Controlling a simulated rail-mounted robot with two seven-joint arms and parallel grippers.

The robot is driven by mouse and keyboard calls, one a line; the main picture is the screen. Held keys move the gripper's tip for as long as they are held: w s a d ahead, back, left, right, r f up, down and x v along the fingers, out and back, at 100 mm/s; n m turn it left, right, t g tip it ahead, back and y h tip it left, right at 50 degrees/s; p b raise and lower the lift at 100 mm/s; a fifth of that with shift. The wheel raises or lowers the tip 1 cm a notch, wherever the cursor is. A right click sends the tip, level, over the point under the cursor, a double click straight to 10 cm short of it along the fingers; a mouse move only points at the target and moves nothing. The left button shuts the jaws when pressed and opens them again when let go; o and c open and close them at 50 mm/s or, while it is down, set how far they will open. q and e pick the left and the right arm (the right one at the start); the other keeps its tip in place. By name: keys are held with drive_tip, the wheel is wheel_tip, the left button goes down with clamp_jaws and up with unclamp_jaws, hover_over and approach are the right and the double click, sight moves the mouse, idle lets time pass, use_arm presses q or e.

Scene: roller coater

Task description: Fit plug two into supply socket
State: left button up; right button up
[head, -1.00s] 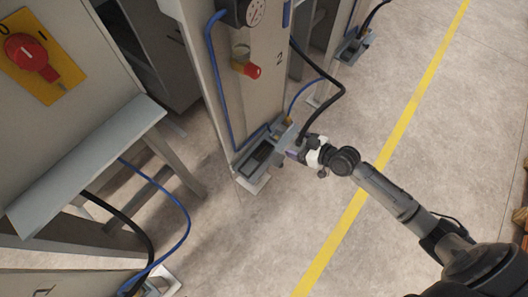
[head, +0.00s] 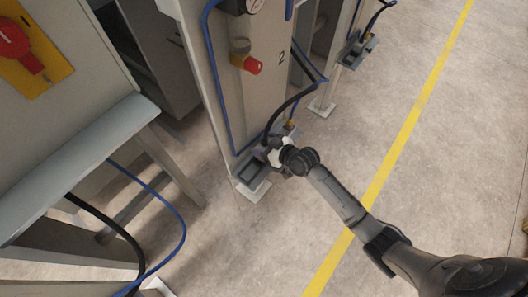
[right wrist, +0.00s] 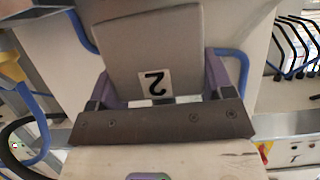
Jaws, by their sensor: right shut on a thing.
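My right gripper (head: 270,154) is at the grey holder box (head: 252,172) at the foot of the post marked 2. In the right wrist view its purple fingers (right wrist: 160,92) are shut on the sides of a grey block labelled 2, seemingly plug two (right wrist: 150,45). In the head view the plug is mostly hidden by the gripper. A black cable (head: 298,97) loops from the gripper up to the post. I cannot tell which opening is the supply socket, or whether the plug touches the box. My left gripper is not in view.
The post (head: 235,100) carries a gauge, a red-ended valve (head: 251,66) and a blue hose (head: 222,100). A cabinet with a red switch (head: 14,42) and sloping ledge (head: 80,165) stands left. Another holder (head: 357,48) is at the back right. Floor right of the post is clear.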

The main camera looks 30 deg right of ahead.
drive_tip(key=shift+w+a+f, duration=0.15)
drive_tip(key=shift+w+f, duration=0.05)
wheel_tip(320, 180, down, 4)
drive_tip(key=b, duration=0.2)
drive_tip(key=shift+s+r+b, duration=0.1)
drive_tip(key=shift+b, duration=0.2)
drive_tip(key=o, duration=1.1)
